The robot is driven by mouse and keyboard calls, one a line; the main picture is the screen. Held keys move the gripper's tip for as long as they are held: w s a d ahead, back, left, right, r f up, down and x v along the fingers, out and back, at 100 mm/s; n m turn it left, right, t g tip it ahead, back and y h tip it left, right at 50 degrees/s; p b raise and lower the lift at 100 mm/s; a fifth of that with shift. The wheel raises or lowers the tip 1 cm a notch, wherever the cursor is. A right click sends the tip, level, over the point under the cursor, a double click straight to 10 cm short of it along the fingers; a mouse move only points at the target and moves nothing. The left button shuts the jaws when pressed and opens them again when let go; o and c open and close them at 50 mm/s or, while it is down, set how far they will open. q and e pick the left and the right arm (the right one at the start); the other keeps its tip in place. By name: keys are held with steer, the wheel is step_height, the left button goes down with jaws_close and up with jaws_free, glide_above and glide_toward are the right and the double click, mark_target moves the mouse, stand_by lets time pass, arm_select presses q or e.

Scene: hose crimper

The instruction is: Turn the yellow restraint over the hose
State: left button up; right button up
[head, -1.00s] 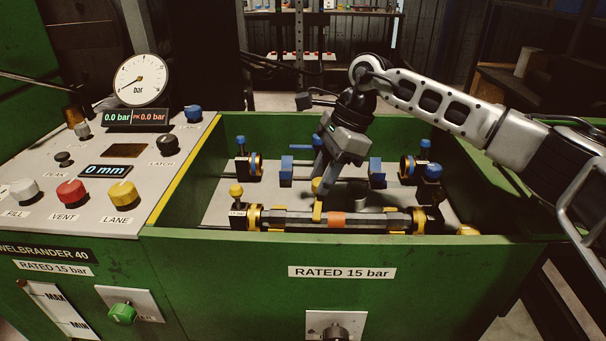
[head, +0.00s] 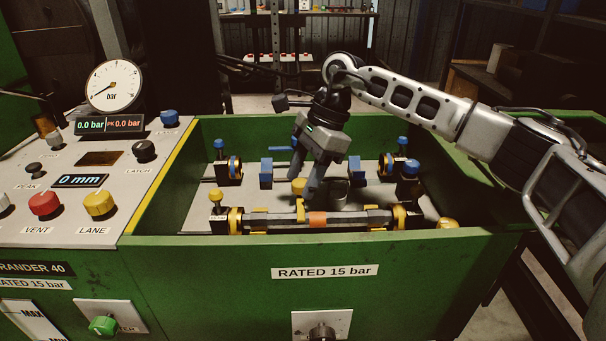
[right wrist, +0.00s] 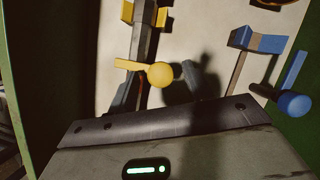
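The hose (head: 346,218) lies level along the front of the green trough, with an orange band (head: 318,218) near its middle. The yellow restraint (head: 300,211) is at the hose, just left of that band, with its round yellow knob (head: 298,186) above it in the picture. In the right wrist view the knob (right wrist: 160,74) stands right of the hose (right wrist: 146,38); whether the restraint is fully across is unclear. My right gripper (head: 303,178) is open, its fingers spread close around the knob, and seems to hold nothing. My left gripper is out of view.
Blue blocks (head: 266,173) stand behind. The trough's green front wall (head: 220,260) rises before the hose. The control panel (head: 120,180) is at left.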

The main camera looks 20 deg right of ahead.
steer(key=shift+r, duration=0.1)
steer(key=shift+d+r, duration=0.15)
steer(key=shift+r, duration=0.15)
steer(key=p+v, duration=0.1)
steer(key=v, duration=1.4)
steer(key=shift+d, duration=0.1)
